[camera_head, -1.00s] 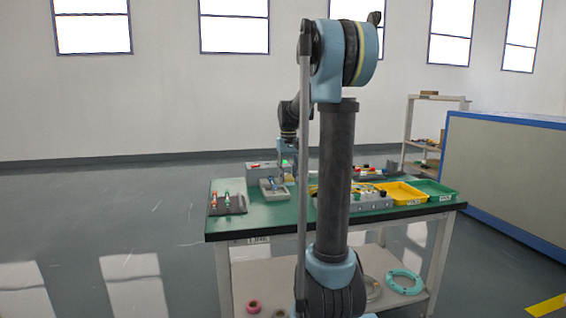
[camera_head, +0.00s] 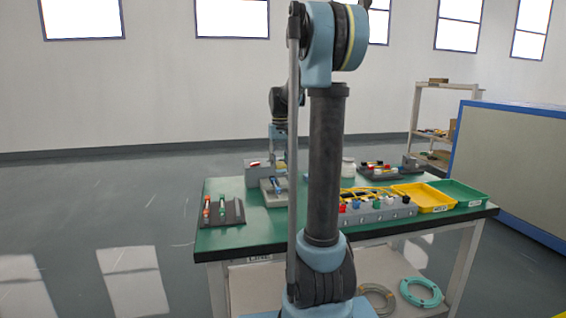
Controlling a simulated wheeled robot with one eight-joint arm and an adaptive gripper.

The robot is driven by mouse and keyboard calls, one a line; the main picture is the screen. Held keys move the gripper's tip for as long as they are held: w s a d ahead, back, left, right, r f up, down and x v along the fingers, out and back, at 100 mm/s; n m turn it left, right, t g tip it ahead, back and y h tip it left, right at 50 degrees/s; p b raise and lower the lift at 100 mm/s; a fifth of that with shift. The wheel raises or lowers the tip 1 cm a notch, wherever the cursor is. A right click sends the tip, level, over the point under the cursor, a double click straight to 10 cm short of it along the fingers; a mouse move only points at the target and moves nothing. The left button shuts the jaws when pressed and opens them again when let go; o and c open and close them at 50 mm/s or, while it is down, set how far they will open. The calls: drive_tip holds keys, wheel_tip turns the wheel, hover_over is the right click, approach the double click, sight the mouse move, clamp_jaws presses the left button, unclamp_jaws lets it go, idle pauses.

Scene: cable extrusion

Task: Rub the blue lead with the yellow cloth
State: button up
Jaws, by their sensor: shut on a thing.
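My gripper (camera_head: 279,163) is small and far off at the back of the green table (camera_head: 222,240), pointing down over a grey fixture (camera_head: 270,199). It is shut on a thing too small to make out. A small blue piece (camera_head: 279,186), perhaps the blue lead, shows at the fixture, just below the gripper. I cannot tell whether they touch. I cannot pick out the yellow cloth. My arm hides the middle of the table.
A dark rack (camera_head: 222,212) with red and green-handled pieces is at left. A grey box (camera_head: 254,175) stands behind the fixture. A grey block (camera_head: 385,209) with coloured knobs, a yellow tray (camera_head: 424,197) and a green tray (camera_head: 458,192) are at right. Cable coils (camera_head: 421,292) lie below.

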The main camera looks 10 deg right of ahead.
drive_tip(key=shift+d, duration=0.5)
drive_tip(key=shift+d+f, duration=0.1)
